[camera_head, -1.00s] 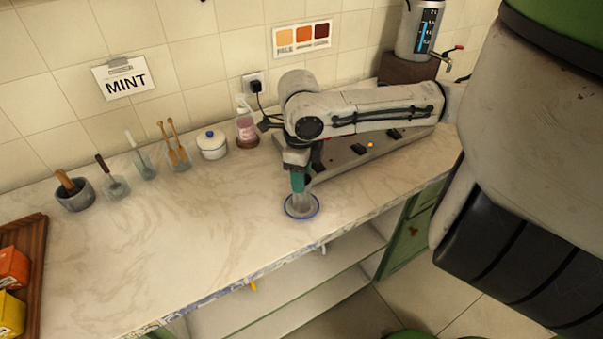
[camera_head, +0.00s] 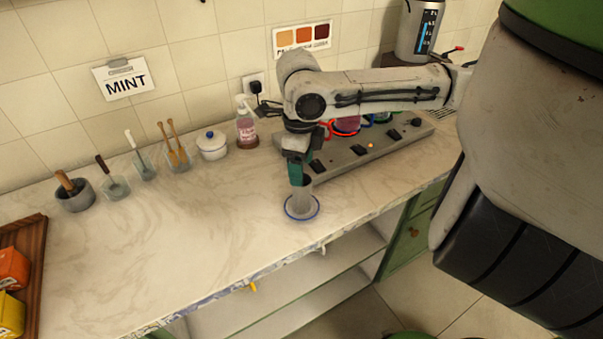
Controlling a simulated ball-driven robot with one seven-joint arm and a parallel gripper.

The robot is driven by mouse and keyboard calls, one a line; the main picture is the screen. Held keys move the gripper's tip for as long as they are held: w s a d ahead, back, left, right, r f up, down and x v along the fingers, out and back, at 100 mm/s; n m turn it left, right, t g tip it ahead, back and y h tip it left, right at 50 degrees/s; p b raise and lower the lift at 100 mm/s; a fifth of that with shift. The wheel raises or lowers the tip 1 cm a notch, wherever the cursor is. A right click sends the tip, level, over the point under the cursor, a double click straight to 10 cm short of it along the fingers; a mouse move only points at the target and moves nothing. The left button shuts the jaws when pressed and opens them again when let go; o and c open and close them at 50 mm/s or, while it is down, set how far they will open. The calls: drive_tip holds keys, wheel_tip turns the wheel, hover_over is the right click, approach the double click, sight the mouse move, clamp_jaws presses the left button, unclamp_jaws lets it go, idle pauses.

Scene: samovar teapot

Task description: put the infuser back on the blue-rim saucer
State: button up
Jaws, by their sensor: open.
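The blue-rim saucer (camera_head: 314,213) lies on the counter near its front edge, a small white dish with a blue rim. The infuser, a grey cylinder (camera_head: 301,203), stands upright on the saucer, and its top is partly hidden by my gripper. My gripper (camera_head: 301,184), dark with a teal body, points down right over the infuser. Its jaws are open. At this size I cannot tell whether a finger still touches the infuser.
A grey panel (camera_head: 350,160) with dark switches and an orange light lies behind my gripper. A pump bottle (camera_head: 246,130), a lidded white jar (camera_head: 212,147) and tool holders line the wall. A wooden tray (camera_head: 35,265) is at left. The front counter is clear.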

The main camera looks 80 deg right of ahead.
wheel_tip(320, 180, up, 8)
drive_tip(key=shift+a+r, duration=0.15)
idle(0.3)
